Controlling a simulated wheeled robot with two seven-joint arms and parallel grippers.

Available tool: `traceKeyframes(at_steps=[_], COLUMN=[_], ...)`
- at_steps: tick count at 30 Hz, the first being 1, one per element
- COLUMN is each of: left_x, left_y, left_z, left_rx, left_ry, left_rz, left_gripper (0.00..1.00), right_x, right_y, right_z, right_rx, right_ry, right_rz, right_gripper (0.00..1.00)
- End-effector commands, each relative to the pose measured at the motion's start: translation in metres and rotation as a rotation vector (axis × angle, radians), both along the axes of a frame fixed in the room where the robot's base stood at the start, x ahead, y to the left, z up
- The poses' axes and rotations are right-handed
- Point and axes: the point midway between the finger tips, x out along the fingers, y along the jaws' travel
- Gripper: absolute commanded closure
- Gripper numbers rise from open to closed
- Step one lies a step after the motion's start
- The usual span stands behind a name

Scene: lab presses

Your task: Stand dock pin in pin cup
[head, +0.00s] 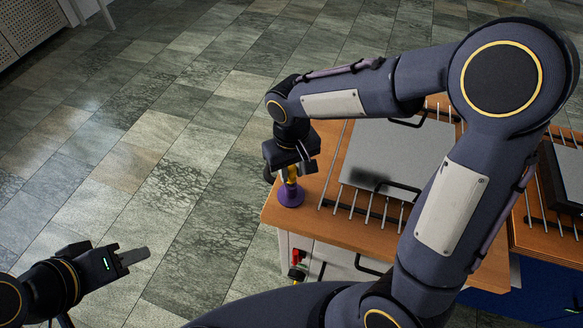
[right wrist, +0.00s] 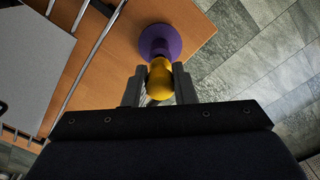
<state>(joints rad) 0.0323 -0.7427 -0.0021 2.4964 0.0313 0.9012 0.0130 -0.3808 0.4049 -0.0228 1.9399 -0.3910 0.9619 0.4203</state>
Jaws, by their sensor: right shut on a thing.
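The dock pin (head: 292,173) is a yellow-gold piece held upright by my right gripper (head: 297,168). In the right wrist view, the pin's rounded gold end (right wrist: 160,84) sits between the two fingers (right wrist: 158,73). The purple pin cup (head: 291,195) stands on the wooden table near its left corner, and also shows in the right wrist view (right wrist: 172,38). The pin's lower end meets the top of the cup; I cannot tell how deep it sits. My left gripper (head: 136,256) is away over the floor, its fingers seen edge-on.
The wooden table (head: 325,231) carries a rack of thin metal rods (head: 352,209) just right of the cup. A grey plate (head: 385,150) with black handles lies on the rods. Open tiled floor is on the left.

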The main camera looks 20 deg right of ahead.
Motion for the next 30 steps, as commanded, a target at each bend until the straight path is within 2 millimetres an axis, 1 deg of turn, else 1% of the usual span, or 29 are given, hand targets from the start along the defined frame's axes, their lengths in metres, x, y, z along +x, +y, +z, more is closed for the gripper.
traceKeyframes(at_steps=[21,22,27,28,30], left_x=[0.000,0.000,0.000,0.000,0.000], left_y=[0.000,0.000,0.000,0.000,0.000], left_z=[-0.016,-0.015,-0.015,-0.014,-0.014], left_rx=[0.000,0.000,0.000,0.000,0.000], left_ry=[0.000,0.000,0.000,0.000,0.000], left_rz=[0.000,0.000,0.000,0.000,0.000], left_gripper=[0.64,0.64,0.64,0.64,0.64], right_x=[0.000,0.000,0.000,0.000,0.000], right_y=[0.000,0.000,0.000,0.000,0.000], right_z=[-0.019,-0.019,-0.018,-0.018,-0.018], right_rx=[0.000,0.000,0.000,0.000,0.000], right_ry=[0.000,0.000,0.000,0.000,0.000], right_rz=[0.000,0.000,0.000,0.000,0.000], right_gripper=[0.99,0.75,0.52,0.51,0.51])
